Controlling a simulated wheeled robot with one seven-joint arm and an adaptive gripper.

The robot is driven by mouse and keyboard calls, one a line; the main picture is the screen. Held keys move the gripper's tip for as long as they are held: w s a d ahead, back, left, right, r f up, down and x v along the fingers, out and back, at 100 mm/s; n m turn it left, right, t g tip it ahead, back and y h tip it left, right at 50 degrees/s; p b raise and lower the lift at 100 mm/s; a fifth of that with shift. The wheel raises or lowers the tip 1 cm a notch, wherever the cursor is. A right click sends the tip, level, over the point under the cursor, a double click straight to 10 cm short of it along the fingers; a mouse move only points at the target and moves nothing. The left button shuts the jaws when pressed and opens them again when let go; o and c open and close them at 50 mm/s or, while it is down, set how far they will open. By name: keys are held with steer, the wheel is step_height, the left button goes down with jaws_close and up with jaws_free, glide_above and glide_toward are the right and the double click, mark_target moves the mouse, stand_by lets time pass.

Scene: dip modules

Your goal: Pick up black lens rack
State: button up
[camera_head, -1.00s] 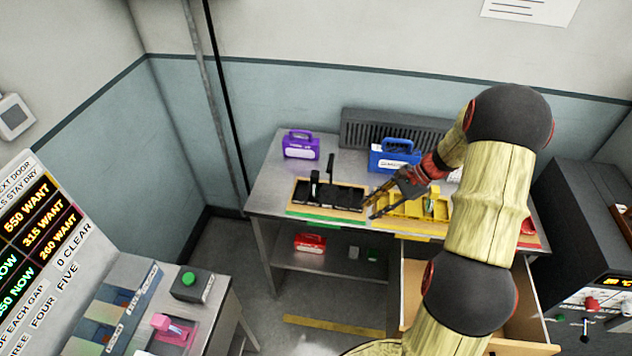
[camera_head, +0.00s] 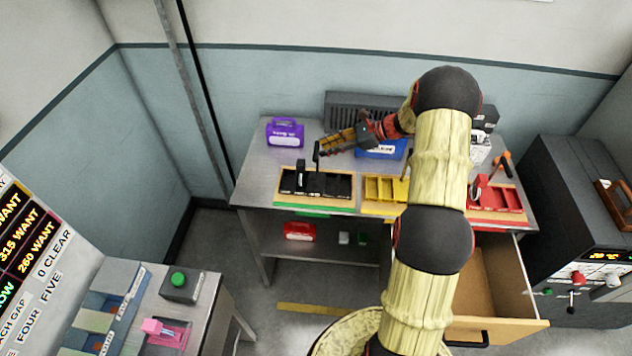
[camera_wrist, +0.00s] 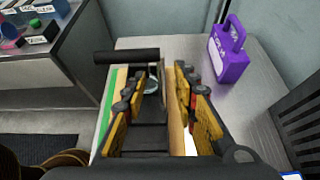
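The black lens rack (camera_head: 330,187) sits on a tan board at the left front of the metal bench, with an upright black handle (camera_head: 317,156) rising from it. My gripper (camera_head: 326,145) is above and behind the rack, its fingers pointing left near the handle top. In the wrist view my gripper (camera_wrist: 162,86) is open and empty, two yellow fingers apart. The black rack (camera_wrist: 150,133) shows below and between them, partly hidden by the fingers. A black bar (camera_wrist: 125,56), seemingly the handle, lies just ahead of the left finger. I cannot tell whether they touch.
A purple case (camera_head: 285,132) stands behind the rack at left; it is at right in the wrist view (camera_wrist: 229,52). A blue case (camera_head: 383,150) is behind my wrist. Yellow (camera_head: 384,191) and red (camera_head: 500,197) racks lie to the right. An open drawer (camera_head: 508,290) juts out below.

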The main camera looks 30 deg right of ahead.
steer(key=x, duration=0.4)
steer(key=shift+w+f, duration=0.2)
steer(key=shift+f, duration=0.05)
steer(key=shift+c, duration=0.9)
jaws_close()
